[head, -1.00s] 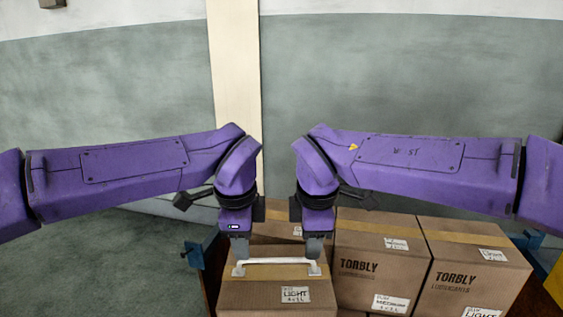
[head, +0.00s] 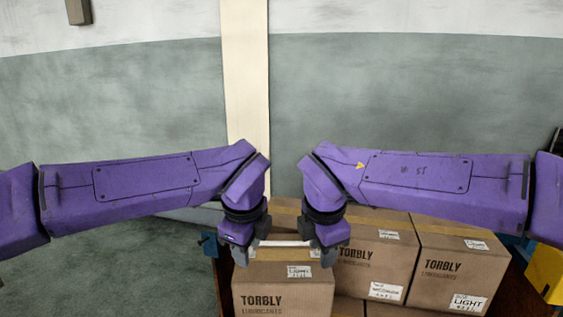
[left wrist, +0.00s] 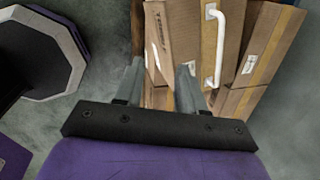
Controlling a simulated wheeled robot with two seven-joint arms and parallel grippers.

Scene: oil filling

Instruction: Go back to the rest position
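My left gripper (head: 240,256) is beside the left end of a white handle (head: 287,243) in the head view. In the left wrist view its two fingers (left wrist: 159,82) stand apart with nothing between them. The white handle (left wrist: 213,45) shows to the right of those fingers, clear of them. My right gripper (head: 330,257) is in front of the handle's right end in the head view. Its finger gap is not clear. The handle is on top of a brown TORBLY box (head: 283,300), partly hidden behind my grippers.
Two more TORBLY boxes stand to the right, one in the middle (head: 355,272) and one further right (head: 440,280). A yellow thing (head: 545,272) is at the right edge. Open floor (head: 110,265) lies to the left of the boxes.

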